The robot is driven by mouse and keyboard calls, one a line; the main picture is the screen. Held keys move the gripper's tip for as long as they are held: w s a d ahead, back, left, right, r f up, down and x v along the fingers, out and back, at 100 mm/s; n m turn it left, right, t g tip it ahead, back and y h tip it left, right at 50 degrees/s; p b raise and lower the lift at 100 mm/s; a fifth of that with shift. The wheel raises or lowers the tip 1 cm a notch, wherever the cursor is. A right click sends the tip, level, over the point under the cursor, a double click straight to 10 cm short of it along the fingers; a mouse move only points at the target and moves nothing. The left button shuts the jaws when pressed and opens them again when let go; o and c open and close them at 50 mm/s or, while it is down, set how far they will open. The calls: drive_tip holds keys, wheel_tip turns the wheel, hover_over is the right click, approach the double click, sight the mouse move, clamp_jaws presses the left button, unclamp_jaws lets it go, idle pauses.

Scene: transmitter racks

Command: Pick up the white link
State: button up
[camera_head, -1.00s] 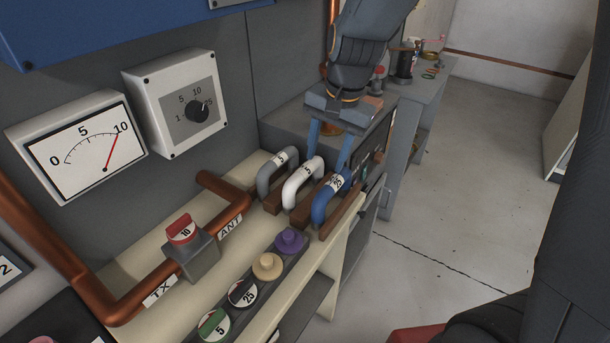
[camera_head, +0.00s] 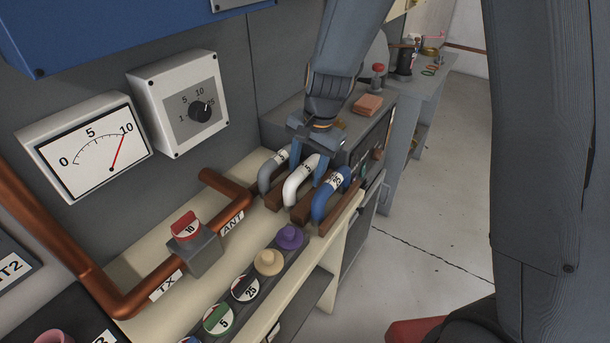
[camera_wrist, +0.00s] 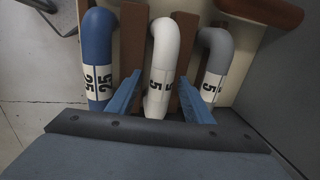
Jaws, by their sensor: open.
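The white link (camera_head: 295,186) is a bent tube with a "5" label. It stands on the bench between the grey link (camera_head: 266,174) and the blue link (camera_head: 324,200). My gripper (camera_head: 309,166) is open just above and behind the white link. In the wrist view, the white link (camera_wrist: 164,62) rises between my two blue fingers, one on each side, with small gaps visible. The blue link (camera_wrist: 97,55) is at left and the grey link (camera_wrist: 216,62) at right, outside the fingers. The base of the white link is partly hidden by my gripper.
Brown blocks (camera_head: 341,207) stand beside the links. A copper pipe (camera_head: 130,303) with a red-topped valve (camera_head: 186,228) runs along the bench at left. Several round knobs (camera_head: 269,262) line the front. A grey cabinet (camera_head: 370,140) is behind.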

drive_tip(key=shift+c, duration=0.4)
clamp_jaws()
